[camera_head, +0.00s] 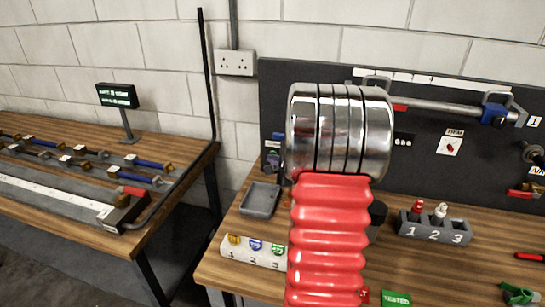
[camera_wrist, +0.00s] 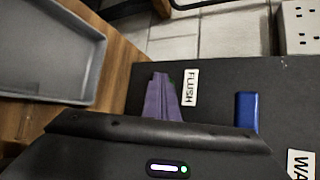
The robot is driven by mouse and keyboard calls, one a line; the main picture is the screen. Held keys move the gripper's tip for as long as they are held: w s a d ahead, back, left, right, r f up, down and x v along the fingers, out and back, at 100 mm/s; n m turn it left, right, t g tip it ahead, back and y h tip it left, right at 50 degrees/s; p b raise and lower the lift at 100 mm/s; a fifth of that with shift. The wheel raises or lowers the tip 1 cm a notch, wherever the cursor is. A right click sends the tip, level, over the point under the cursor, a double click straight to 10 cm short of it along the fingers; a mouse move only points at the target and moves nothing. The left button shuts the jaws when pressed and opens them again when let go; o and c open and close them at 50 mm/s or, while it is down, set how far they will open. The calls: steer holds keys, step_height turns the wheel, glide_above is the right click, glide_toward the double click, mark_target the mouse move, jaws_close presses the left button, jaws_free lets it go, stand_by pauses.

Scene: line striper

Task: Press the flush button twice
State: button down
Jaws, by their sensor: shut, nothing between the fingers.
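The white FLUSH label (camera_wrist: 190,87) shows on the black panel (camera_wrist: 225,80) in the wrist view. No flush button can be made out clearly. The spot beside the label is partly covered by my gripper (camera_wrist: 163,82), whose purple fingers look shut and empty. The fingers point toward the panel near the label. I cannot tell whether they touch it. In the head view my red and silver arm hides much of the left part of the panel, and my gripper is mostly behind it. A blue block (camera_wrist: 246,112) is on the panel near the label.
A grey tray (camera_head: 260,200) lies on the bench left of my arm. A white numbered block (camera_head: 254,252) stands in front of it. A grey holder (camera_head: 436,231) with small bottles stands on the right. A metal bar (camera_head: 440,108) runs along the panel. A wall socket (camera_head: 236,63) is above left.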

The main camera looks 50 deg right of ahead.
steer(key=shift+s+a, duration=0.35)
steer(key=shift+a, duration=0.35)
steer(key=shift+s+a, duration=0.4)
steer(key=shift+a, duration=0.35)
steer(key=shift+s+a, duration=0.35)
steer(key=shift+a, duration=0.35)
steer(key=shift+s+a, duration=0.4)
steer(key=shift+a, duration=0.35)
